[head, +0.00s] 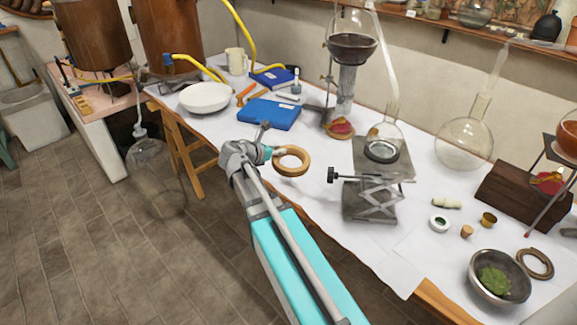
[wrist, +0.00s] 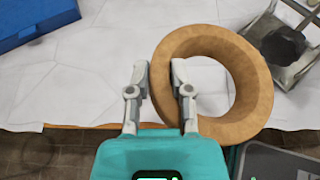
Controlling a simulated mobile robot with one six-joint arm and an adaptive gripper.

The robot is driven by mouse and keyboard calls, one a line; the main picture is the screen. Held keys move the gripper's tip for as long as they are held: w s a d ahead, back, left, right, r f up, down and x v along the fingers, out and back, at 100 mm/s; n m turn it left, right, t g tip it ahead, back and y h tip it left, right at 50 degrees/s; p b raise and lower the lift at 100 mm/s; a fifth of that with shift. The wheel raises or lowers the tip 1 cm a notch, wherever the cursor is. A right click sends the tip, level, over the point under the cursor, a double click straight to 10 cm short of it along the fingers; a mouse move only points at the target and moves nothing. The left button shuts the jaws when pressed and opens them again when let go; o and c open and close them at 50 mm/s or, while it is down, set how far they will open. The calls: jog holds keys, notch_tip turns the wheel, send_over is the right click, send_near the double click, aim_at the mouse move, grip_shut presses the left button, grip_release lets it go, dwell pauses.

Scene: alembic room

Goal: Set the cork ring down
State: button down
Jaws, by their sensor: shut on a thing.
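The cork ring (head: 292,172) is a thick tan ring at the end of my arm, by the front edge of the white-covered table. My gripper (head: 270,152) is shut on one side of it. In the wrist view, the fingers of my gripper (wrist: 160,82) pinch the left wall of the cork ring (wrist: 256,82), one finger outside and one in the hole. The ring's front part overlaps the table edge in that view. I cannot tell whether its underside touches the table. The table cover (head: 320,205) shows bare paper around the ring.
A blue case (head: 269,114) lies behind the ring. A lab jack (head: 370,205) with a black knob and a flask (head: 383,140) stands to the right. A steel bowl (head: 500,290) and a darker ring (head: 546,272) are at far right. Bare cover lies left of the jack.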

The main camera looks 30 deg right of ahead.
jog(key=shift+s+d, duration=0.1)
jog(key=shift+d, duration=0.1)
jog(key=shift+s, duration=0.1)
jog(key=shift+s+d+n+t+y, duration=0.15)
jog(key=shift+s+n+t+y, duration=0.2)
jog(key=shift+n+t, duration=0.4)
jog(key=n+t, duration=0.1)
jog(key=n+t+y, duration=0.1)
jog(key=n, duration=0.1)
jog(key=shift+s+r+n+y, duration=0.1)
jog(key=shift+s+n+y, duration=0.15)
jog(key=shift+s, duration=0.1)
jog(key=w+d+f+b, duration=0.1)
jog(key=w+f+b, duration=0.2)
jog(key=w, duration=0.1)
jog(key=w+d+f+b, duration=0.1)
jog(key=w+f+b, duration=0.2)
jog(key=w, duration=0.1)
jog(key=w+d+f+b, duration=0.1)
jog(key=w+f+b, duration=0.2)
jog(key=w, duration=0.2)
